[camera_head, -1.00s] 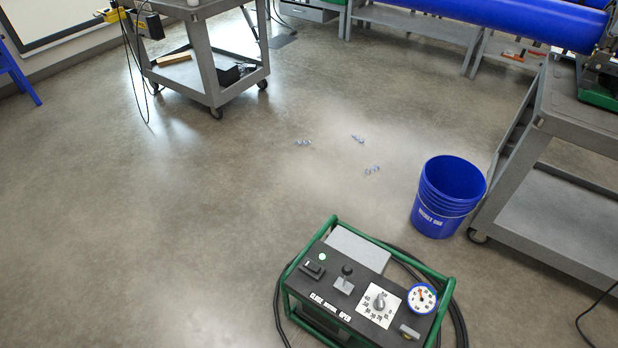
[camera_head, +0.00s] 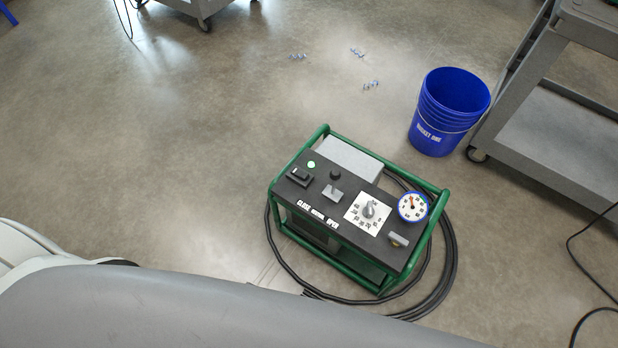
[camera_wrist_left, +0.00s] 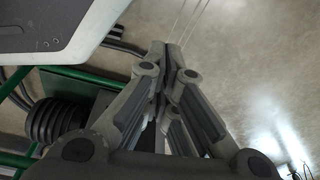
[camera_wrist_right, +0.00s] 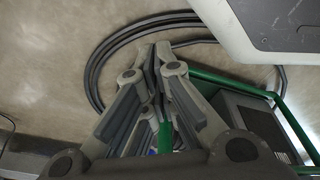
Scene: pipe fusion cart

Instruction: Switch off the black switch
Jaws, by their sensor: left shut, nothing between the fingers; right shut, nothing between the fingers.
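The black switch (camera_head: 299,175) is a rocker at the left end of the control unit's dark top panel (camera_head: 329,206), beside a lit green-white lamp (camera_head: 311,165). Whether it is set on or off is too small to tell. The control unit sits in a green tube frame (camera_head: 436,222) on the floor. My left gripper (camera_wrist_left: 165,45) is shut and empty in the left wrist view, with part of the green frame to its left. My right gripper (camera_wrist_right: 155,48) is shut and empty in the right wrist view, near the frame and coiled hose. Neither gripper shows in the head view.
A black hose (camera_head: 447,275) lies coiled around the unit. A blue bucket (camera_head: 449,108) stands behind it, next to a grey cart (camera_head: 560,120) at right. Small clear-blue pieces (camera_head: 357,52) lie on the floor. The floor at left is open.

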